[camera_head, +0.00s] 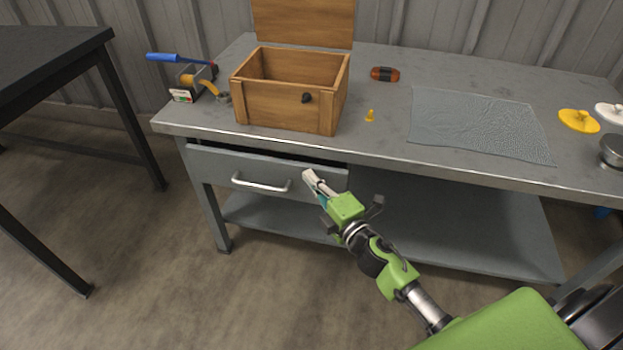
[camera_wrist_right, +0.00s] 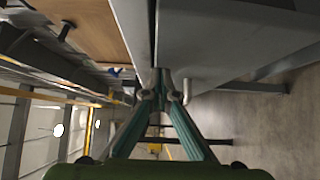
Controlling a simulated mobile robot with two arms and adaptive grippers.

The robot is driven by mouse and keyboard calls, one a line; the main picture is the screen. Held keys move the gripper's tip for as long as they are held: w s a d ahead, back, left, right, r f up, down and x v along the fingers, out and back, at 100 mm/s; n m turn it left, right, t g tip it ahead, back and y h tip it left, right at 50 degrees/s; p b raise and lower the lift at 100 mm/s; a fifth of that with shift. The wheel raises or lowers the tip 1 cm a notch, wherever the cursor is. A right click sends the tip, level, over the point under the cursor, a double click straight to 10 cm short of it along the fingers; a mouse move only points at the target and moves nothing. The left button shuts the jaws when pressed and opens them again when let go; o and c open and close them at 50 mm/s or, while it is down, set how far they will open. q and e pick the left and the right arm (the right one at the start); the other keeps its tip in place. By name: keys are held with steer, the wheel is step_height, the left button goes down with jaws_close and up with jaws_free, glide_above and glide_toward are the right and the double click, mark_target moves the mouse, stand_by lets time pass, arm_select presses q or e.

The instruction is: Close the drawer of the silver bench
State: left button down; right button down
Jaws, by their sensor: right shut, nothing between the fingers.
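The silver bench (camera_head: 390,155) stands ahead with its grey drawer (camera_head: 215,163) under the left part of the top. The drawer is slightly open: its front stands out a little, with a dark gap along its upper edge. A silver bar handle (camera_head: 260,186) is on the front. My right gripper (camera_head: 309,178) is shut and empty, its tips at the right part of the drawer front; I cannot tell whether they touch. In the right wrist view the shut fingers (camera_wrist_right: 162,82) point at the drawer front (camera_wrist_right: 235,45) near its upper edge, beside the handle (camera_wrist_right: 188,93). My left gripper is not in view.
An open wooden box (camera_head: 285,105) stands on the bench above the drawer. A grey cloth (camera_head: 475,122), a small yellow piece (camera_head: 370,115) and a brown roll (camera_head: 384,74) lie to its right. A lower shelf (camera_head: 440,235) spans the bench legs. A dark table (camera_head: 50,48) is at left.

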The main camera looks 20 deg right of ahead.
steer(key=shift+w+d, duration=0.75)
steer(key=shift+w, duration=0.3)
